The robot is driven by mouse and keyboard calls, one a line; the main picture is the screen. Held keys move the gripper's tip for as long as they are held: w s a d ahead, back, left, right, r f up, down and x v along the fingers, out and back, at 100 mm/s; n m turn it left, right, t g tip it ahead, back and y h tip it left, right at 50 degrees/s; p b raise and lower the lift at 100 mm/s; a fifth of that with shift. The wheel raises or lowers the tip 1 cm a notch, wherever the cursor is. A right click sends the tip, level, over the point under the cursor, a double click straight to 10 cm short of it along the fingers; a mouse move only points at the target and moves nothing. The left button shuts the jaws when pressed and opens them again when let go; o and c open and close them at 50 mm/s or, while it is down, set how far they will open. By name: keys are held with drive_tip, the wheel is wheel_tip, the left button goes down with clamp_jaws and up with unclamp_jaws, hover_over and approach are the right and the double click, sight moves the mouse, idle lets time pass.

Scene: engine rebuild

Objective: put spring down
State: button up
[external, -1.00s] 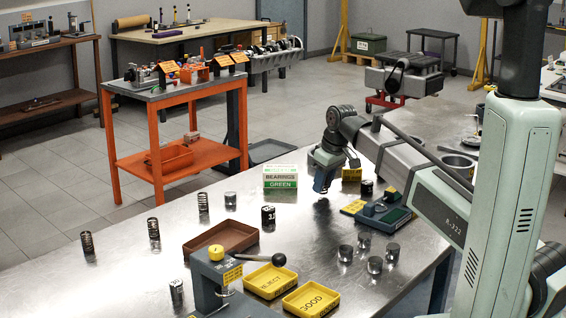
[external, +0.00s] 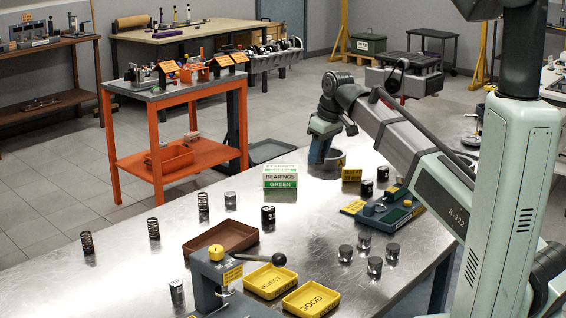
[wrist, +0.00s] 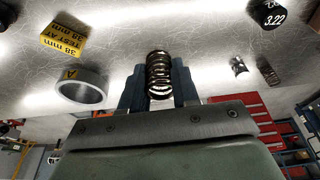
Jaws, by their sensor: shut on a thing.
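My gripper (external: 322,160) is at the far side of the metal bench, left of a grey ring marked A (external: 337,160). In the wrist view its two blue fingers (wrist: 158,88) are shut on a dark coil spring (wrist: 158,70), which points away from the palm. I cannot make the held spring out in the external view, nor tell whether it touches the bench. The ring shows just left of the fingers in the wrist view (wrist: 82,88). Other springs stand upright at the left of the bench (external: 87,243), (external: 153,228), (external: 203,202).
A yellow block (external: 351,175) marked 38 mm and a green-based fixture (external: 385,208) are right of my gripper. A bearings box (external: 280,177) stands to its left. Yellow reject (external: 270,281) and good (external: 311,299) trays and a brown tray (external: 247,232) lie nearer.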

drive_tip(key=s+a+n, duration=0.3)
drive_tip(key=s+a, duration=0.9)
drive_tip(key=a, duration=0.3)
drive_tip(key=n, duration=0.1)
hover_over(227, 242)
drive_tip(key=shift+s+d+r+m+g, duration=0.3)
drive_tip(key=shift+d+m, duration=0.2)
drive_tip(key=shift+m, duration=0.2)
drive_tip(key=shift+f, duration=4.95)
drive_tip(key=shift+f, duration=0.15)
drive_tip(key=o, duration=1)
drive_tip(key=shift+o, duration=0.2)
drive_tip(key=v, duration=1.2)
